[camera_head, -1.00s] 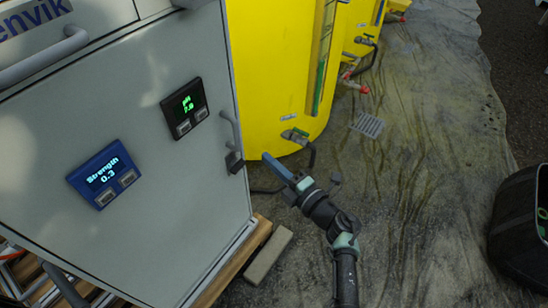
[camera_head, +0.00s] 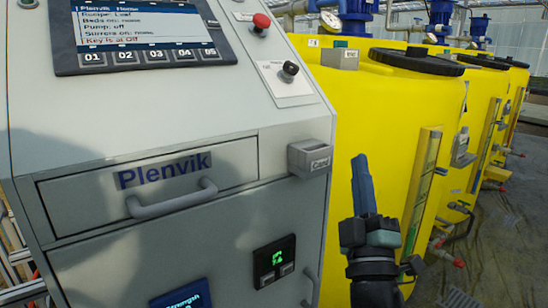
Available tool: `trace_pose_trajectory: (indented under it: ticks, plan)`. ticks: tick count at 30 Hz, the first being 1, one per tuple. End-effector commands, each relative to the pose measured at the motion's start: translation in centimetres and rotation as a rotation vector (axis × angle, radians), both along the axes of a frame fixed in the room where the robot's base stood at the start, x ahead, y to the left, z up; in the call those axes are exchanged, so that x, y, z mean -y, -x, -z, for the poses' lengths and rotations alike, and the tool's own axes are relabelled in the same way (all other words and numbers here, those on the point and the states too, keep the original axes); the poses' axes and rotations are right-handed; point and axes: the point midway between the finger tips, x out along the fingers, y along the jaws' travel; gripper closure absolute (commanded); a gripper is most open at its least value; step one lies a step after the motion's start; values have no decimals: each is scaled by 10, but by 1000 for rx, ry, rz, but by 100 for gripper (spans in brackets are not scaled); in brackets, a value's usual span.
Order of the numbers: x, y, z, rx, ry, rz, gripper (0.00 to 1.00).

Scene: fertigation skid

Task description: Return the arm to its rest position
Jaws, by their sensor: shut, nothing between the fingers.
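My gripper (camera_head: 363,182) is at the lower right of centre in the head view, pointing up. It is shut and its blue fingers hold nothing. My dark arm rises from the bottom edge below it. The gripper stands in front of the yellow tank (camera_head: 385,110), apart from the grey Plenvik cabinet (camera_head: 150,235) on the left. Whether it touches the tank cannot be told from this view.
The cabinet carries a screen (camera_head: 137,32) reading "Key is at Off", a red button (camera_head: 262,21), a key switch (camera_head: 289,71), a card holder (camera_head: 310,157) and a drawer handle (camera_head: 172,200). More yellow tanks (camera_head: 485,110) stand behind. Wet floor (camera_head: 500,235) lies at right.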

Motion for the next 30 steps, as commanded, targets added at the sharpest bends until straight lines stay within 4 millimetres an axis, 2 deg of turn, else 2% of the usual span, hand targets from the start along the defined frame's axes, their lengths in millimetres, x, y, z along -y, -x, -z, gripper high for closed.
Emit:
trace_pose_trajectory:
  ticks: [1,3,6,9,12,18,21,26,30]
  plan:
    - [-14,14,-37,59,-83,-39,100]
    - [-27,36,-78,116,-213,-104,100]
    - [-48,70,-126,172,-386,-224,100]
    - [-71,104,-160,197,-531,-363,100]
    - [-93,138,-183,200,-637,-499,100]
    - [-137,203,-211,163,-773,-763,100]
    - [-136,200,-241,154,-777,-759,100]
    - [-136,200,-279,156,-776,-756,100]
    - [-136,200,-320,155,-774,-755,100]
